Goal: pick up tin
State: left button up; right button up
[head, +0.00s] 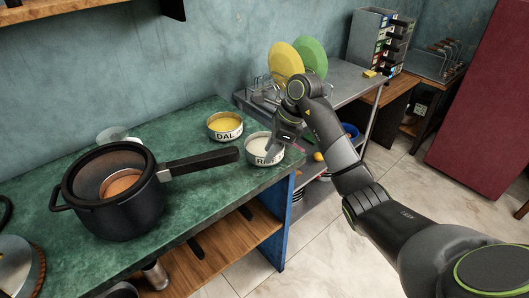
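Two short, round, white-labelled tins stand at the right end of the green counter. The tin marked DAL (225,127) holds something yellow. The tin with a label starting "RI" (260,154) stands nearer the counter's right corner and holds something pale. My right gripper (277,146) reaches down at the right side of the "RI" tin, its fingers over or against the rim, hiding part of the tin and label. I cannot tell whether they touch it or how far apart they are. My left gripper is not in view.
A black pot (120,205) with a long handle (200,162) pointing toward the tins stands on the green counter (205,205). A glass lid-like item (112,134) is behind it. A metal table (345,88) with yellow and green plates (285,62) stands behind my arm.

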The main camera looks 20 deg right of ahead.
jog(key=x, duration=0.3)
jog(key=shift+w+a+f, duration=0.1)
jog(key=shift+a+f, duration=0.05)
jog(key=shift+f, duration=0.1)
grip_shut()
jog(key=shift+r, duration=0.1)
